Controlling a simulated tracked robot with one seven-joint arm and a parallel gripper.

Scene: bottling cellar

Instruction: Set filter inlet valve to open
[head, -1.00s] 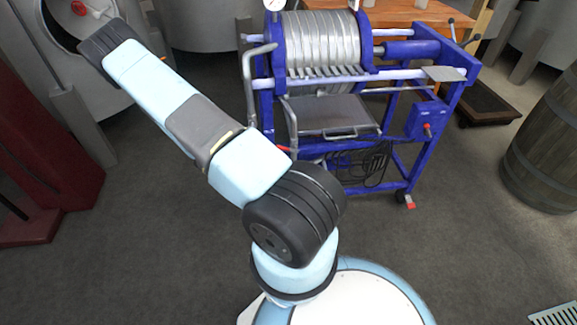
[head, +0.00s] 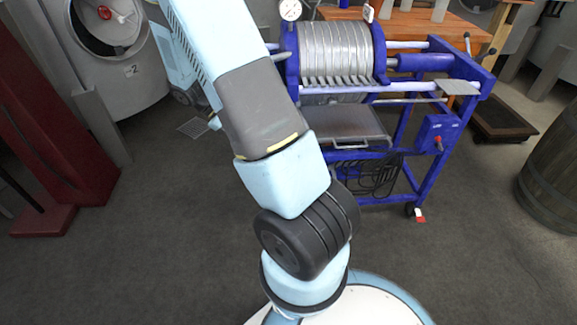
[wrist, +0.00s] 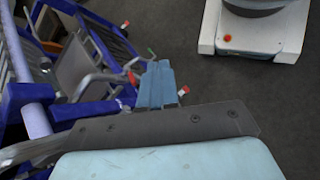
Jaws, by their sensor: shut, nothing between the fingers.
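The filter (head: 335,60) is a blue-framed stand with a pack of silver plates, right of my arm in the head view. In the wrist view the blue frame (wrist: 38,122) fills the left side. A grey pipe (wrist: 90,82) there has a small red-tipped lever (wrist: 132,78) near its end, which looks like the inlet valve. My gripper (wrist: 157,66) is shut and empty, just right of that lever in the picture; contact cannot be told. In the head view my arm hides the pipe and lever.
A wooden table (head: 420,25) stands behind, a barrel (head: 550,165) at right. A steel tank (head: 110,55) and dark red stand (head: 50,130) are at left. The floor between is clear.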

